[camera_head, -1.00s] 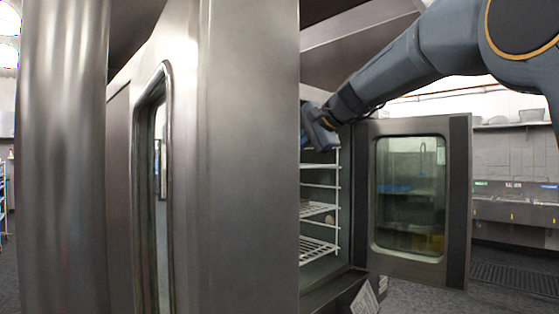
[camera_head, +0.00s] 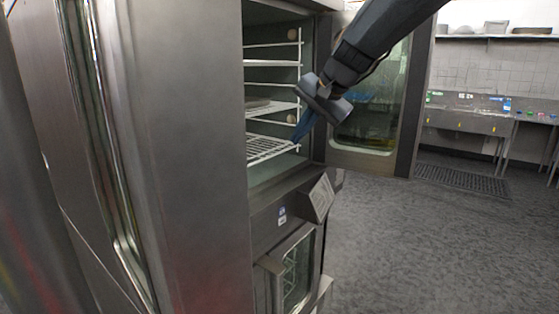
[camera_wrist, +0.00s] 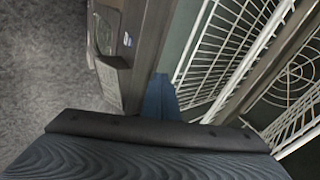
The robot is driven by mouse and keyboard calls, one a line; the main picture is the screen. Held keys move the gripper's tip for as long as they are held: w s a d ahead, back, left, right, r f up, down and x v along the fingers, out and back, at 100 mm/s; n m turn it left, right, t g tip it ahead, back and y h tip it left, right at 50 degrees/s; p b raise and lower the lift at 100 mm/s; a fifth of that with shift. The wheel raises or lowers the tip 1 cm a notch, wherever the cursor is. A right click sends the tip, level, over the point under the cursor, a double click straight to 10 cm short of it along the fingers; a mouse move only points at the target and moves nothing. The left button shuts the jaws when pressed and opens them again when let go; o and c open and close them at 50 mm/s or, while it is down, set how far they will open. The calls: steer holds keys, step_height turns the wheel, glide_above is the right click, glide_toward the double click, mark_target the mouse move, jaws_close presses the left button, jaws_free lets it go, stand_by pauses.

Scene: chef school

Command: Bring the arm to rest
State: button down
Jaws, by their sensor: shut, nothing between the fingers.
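My gripper (camera_head: 301,130) is in the head view, in front of the open oven (camera_head: 215,150) at its right side. Its blue fingers point down and left, close together, beside the white wire racks (camera_head: 272,148). Nothing shows between the fingers. In the wrist view the blue fingers (camera_wrist: 160,95) are together, with the racks to the right and the oven's lower front edge to the left. I cannot tell whether the fingers touch a rack. My arm (camera_head: 375,40) comes in from the upper right.
The oven's glass door (camera_head: 368,125) stands open behind my arm. A second, lower oven door (camera_head: 297,268) with a window is below. A steel panel with a handle fills the left. Grey floor (camera_head: 430,240) is free at the right. Steel sinks (camera_head: 465,117) stand at the back right.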

steer(key=s+d+f+n+g+h+b, duration=0.1)
steer(key=s+d+f+n, duration=0.1)
steer(key=s+d+f, duration=0.3)
steer(key=s+d+f+n+g+h, duration=0.2)
steer(key=s+d+f, duration=0.2)
steer(key=s+f, duration=0.9)
steer(key=s+d+f+n+g+h+b, duration=0.1)
steer(key=s+d+f+n, duration=0.1)
steer(key=s+d+f, duration=0.3)
steer(key=s+f, duration=0.4)
steer(key=f, duration=0.3)
steer(key=shift+s+d+f+h+b, duration=0.2)
steer(key=shift+s+d+h+b, duration=0.1)
steer(key=shift+h, duration=0.1)
